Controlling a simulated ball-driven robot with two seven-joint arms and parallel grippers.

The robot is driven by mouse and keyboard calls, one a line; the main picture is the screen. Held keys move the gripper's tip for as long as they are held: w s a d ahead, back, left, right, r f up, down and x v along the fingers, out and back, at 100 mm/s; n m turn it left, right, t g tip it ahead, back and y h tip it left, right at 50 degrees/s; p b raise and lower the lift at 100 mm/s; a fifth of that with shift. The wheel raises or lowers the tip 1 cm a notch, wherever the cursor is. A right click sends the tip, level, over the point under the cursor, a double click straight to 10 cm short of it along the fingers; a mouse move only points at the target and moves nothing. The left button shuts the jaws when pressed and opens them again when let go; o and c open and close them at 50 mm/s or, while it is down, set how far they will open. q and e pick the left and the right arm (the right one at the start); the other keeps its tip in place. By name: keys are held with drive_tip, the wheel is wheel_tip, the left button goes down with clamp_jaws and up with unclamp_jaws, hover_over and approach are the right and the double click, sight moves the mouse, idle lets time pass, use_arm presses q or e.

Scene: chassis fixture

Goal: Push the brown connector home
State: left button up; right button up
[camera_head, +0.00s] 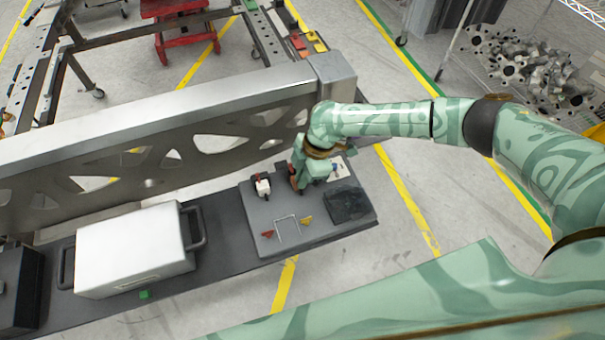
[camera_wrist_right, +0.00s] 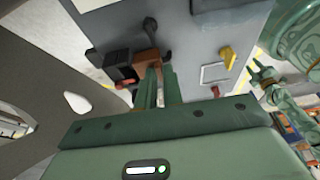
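The brown connector (camera_wrist_right: 146,62) is at a black housing (camera_wrist_right: 118,66) on the grey fixture plate in the right wrist view. How deep it sits cannot be told. In the head view a small brown part (camera_head: 293,176) shows beside my right gripper (camera_head: 299,180), which points down at the plate. In the right wrist view my right gripper (camera_wrist_right: 161,68) has its two fingers close together with a narrow gap, tips at the connector. Whether they grip it is unclear. What looks like my left gripper (camera_wrist_right: 264,82) shows in the right wrist view, fingers apart, away from the connector.
The grey plate (camera_head: 262,222) also bears a white-and-red part (camera_head: 262,187), a thin metal handle (camera_head: 287,221), red and yellow tabs and a dark block (camera_head: 348,204). A large metal chassis beam (camera_head: 190,112) stands behind. A white case (camera_head: 130,248) is at left.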

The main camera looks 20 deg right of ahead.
drive_tip(key=shift+w+b, duration=0.55)
drive_tip(key=shift+w, duration=0.25)
clamp_jaws()
drive_tip(key=o, duration=0.7)
unclamp_jaws()
drive_tip(key=shift+s, duration=0.1)
drive_tip(key=shift+c, duration=0.2)
drive_tip(key=shift+r, duration=0.2)
wheel_tip(320, 180, up, 2)
drive_tip(key=shift+r+p, duration=0.1)
drive_tip(key=shift+p, duration=1.05)
wheel_tip(320, 180, up, 4)
drive_tip(key=p, duration=0.3)
drive_tip(key=shift+f, duration=0.3)
